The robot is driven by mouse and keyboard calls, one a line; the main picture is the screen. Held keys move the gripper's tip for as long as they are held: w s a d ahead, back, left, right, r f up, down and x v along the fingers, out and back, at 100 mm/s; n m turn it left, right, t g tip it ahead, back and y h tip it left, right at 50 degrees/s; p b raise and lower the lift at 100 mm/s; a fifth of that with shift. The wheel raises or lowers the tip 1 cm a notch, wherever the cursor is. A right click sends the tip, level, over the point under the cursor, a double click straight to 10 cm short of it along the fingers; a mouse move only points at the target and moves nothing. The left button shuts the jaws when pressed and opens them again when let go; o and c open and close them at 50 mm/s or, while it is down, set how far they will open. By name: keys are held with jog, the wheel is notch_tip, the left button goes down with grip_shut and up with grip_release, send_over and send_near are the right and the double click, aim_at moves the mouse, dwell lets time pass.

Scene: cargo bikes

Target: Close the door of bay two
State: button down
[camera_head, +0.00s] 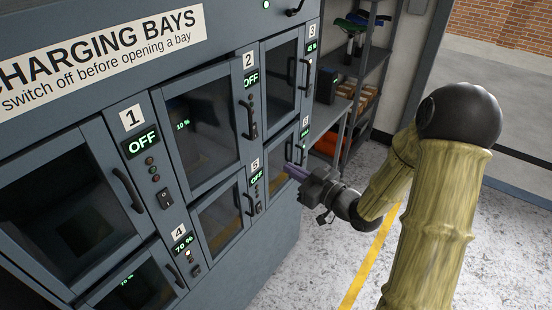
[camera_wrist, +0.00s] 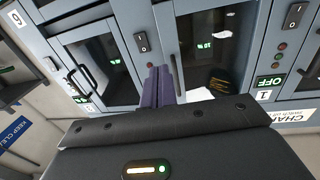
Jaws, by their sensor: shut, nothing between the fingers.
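Bay two's door (camera_head: 200,130) is a grey frame with a dark window and a black upright handle (camera_head: 247,119) on its right side. In the wrist view, upside down, the shut fingers (camera_wrist: 158,82) point at the cabinet beside bay two's window (camera_wrist: 212,50) and handle; contact cannot be seen.
Bay one's door (camera_head: 80,215) is at left, bay three's door (camera_head: 283,80) at upper right, and bay five's door (camera_head: 220,217) below bay two. A shelf (camera_head: 355,75) with goods stands beyond the cabinet. The speckled floor (camera_head: 310,260) in front is clear.

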jog(key=p+x, duration=0.4)
jog(key=x, duration=0.9)
jog(key=shift+w+a+p, duration=0.15)
jog(key=shift+p, duration=0.25)
jog(key=shift+w+f, duration=0.1)
